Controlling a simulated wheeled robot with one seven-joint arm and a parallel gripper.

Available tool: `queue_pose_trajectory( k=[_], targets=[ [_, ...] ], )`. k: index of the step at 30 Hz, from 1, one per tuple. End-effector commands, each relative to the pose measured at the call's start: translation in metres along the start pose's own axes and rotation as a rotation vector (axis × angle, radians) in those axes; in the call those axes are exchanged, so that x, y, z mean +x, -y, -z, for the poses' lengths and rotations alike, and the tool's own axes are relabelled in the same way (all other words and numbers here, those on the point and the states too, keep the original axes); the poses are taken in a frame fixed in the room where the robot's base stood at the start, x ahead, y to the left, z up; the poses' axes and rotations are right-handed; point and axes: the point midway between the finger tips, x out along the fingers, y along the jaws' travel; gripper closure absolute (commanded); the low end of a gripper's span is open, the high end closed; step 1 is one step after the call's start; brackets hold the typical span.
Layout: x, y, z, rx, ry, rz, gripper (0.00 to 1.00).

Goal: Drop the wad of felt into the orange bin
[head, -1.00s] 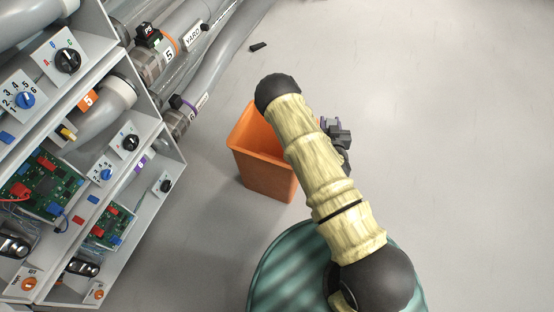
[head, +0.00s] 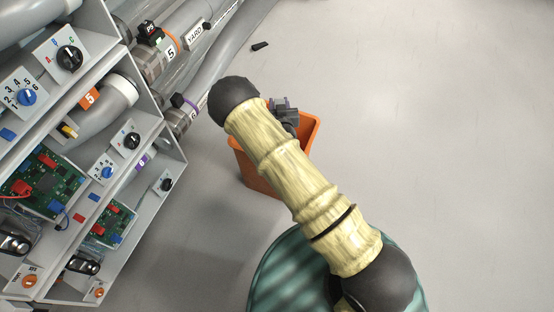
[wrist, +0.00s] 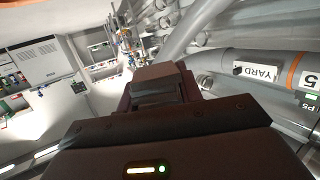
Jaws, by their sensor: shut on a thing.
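The orange bin (head: 257,174) stands on the floor at the middle of the head view, partly hidden behind my arm. My gripper (head: 285,110) shows small and dark beyond the arm, overlapping the bin's far rim; its height over the bin is hard to judge. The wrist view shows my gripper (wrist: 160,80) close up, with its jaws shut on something. I take this to be the wad of felt, but I cannot make it out apart from the dark fingers. The bin does not show in the wrist view.
A grey rack (head: 150,165) with dials and circuit boards stands at the left. Grey tubes (head: 215,75), one marked YARD, run close to the bin's left. A small black piece (head: 259,46) lies on the floor. Open floor is at the right.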

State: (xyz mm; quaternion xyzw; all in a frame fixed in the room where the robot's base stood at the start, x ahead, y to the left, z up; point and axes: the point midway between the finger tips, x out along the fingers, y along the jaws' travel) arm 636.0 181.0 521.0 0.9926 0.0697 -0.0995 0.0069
Motion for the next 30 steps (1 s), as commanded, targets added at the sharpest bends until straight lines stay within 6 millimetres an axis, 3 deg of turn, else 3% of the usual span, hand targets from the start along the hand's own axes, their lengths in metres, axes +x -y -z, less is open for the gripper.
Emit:
queue_pose_trajectory(
  k=[8, 21, 30],
  targets=[
    [0.002, -0.001, -0.012, -0.002, 0.001, 0.000, 1.00],
    [0.011, -0.002, -0.057, -0.001, 0.001, -0.002, 1.00],
    [0.012, -0.003, -0.059, 0.001, 0.000, -0.004, 1.00]
  ],
)
